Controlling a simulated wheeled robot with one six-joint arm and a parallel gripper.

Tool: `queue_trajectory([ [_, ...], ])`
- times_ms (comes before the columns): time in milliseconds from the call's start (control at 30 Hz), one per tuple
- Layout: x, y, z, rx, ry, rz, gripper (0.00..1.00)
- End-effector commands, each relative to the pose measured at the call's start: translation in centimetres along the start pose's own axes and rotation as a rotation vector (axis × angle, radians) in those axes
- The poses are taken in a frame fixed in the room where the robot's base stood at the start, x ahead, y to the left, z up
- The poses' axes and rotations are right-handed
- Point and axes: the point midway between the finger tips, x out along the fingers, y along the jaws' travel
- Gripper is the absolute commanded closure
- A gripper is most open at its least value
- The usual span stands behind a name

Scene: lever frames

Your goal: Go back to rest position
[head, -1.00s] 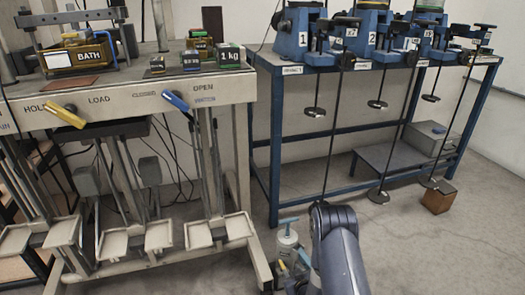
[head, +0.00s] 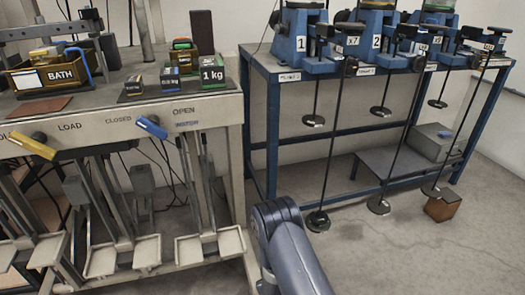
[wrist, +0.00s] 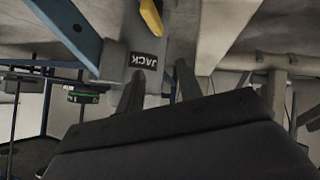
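My arm link (head: 290,252), dark grey, rises from the bottom centre of the head view, and my gripper is hidden there. In the wrist view, my gripper (wrist: 160,84) shows two dark fingers standing apart beyond a dark body. I see nothing held between them. Behind the fingers is a pale post with a black JACK label (wrist: 146,59), with a yellow handle end (wrist: 151,16) near the top.
The bench at left bears a yellow lever (head: 27,145), a blue lever (head: 150,127), a BATH box (head: 62,73) and a 1 kg block (head: 211,75). The blue-framed table (head: 272,140) stands at right with hanging weights. Open floor (head: 400,240) lies in front.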

Motion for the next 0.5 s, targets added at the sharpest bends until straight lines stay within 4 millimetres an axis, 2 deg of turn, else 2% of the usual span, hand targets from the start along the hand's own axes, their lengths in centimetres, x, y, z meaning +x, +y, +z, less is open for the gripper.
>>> queue_trajectory([
  [200, -0.95, -0.94, 0.04, -0.013, -0.033, 0.010, 0.65],
  [500, -1.07, -1.09, 0.16, -0.016, -0.042, 0.013, 0.65],
])
